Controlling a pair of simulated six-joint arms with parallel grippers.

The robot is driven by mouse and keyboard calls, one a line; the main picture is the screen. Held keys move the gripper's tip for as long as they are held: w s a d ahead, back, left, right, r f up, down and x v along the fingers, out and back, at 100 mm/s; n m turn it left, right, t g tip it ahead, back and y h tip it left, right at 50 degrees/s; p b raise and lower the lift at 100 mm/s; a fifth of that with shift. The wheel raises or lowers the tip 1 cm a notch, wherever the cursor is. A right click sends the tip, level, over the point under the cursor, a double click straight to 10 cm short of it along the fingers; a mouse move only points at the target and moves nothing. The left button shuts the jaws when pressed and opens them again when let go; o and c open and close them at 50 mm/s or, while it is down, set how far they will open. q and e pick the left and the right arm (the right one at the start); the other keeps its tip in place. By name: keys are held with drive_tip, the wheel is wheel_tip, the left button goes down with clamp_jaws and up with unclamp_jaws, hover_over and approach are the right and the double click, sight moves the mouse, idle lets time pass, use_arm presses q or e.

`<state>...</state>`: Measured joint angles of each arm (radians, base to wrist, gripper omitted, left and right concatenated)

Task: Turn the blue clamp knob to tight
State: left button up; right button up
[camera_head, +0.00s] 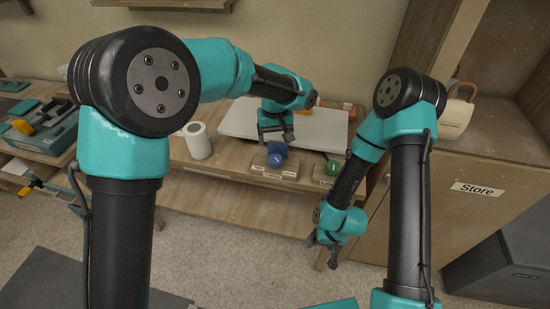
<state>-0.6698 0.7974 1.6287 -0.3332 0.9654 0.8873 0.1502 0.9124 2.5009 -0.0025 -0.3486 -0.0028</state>
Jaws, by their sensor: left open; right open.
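The blue clamp knob (277,156) sits on a small wooden block with pale labels on the bench. The labels are too small to read. My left gripper (276,136) is open just above the blue knob, its fingers pointing down; I cannot tell whether they touch it. A green knob (333,167) sits on a similar block to the right of the blue one. My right gripper (323,246) is open and empty, low in front of the bench, away from both knobs.
A white cylinder (198,141) stands on the bench left of the knobs. A pale board (240,122) lies behind them. A wooden cabinet marked "Store" (478,190) stands at the right with a cream object (457,114) on top. A teal toolbox (44,130) is at far left.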

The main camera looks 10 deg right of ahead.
sight(275, 158)
use_arm(q)
wheel_tip(275, 158, down, 10)
drive_tip(key=shift+r, duration=0.15)
drive_tip(key=shift+c, duration=0.2)
drive_tip(key=c, duration=0.9)
drive_tip(key=shift+m, duration=0.4)
drive_tip(key=m, duration=0.9)
drive_tip(key=shift+m, duration=0.4)
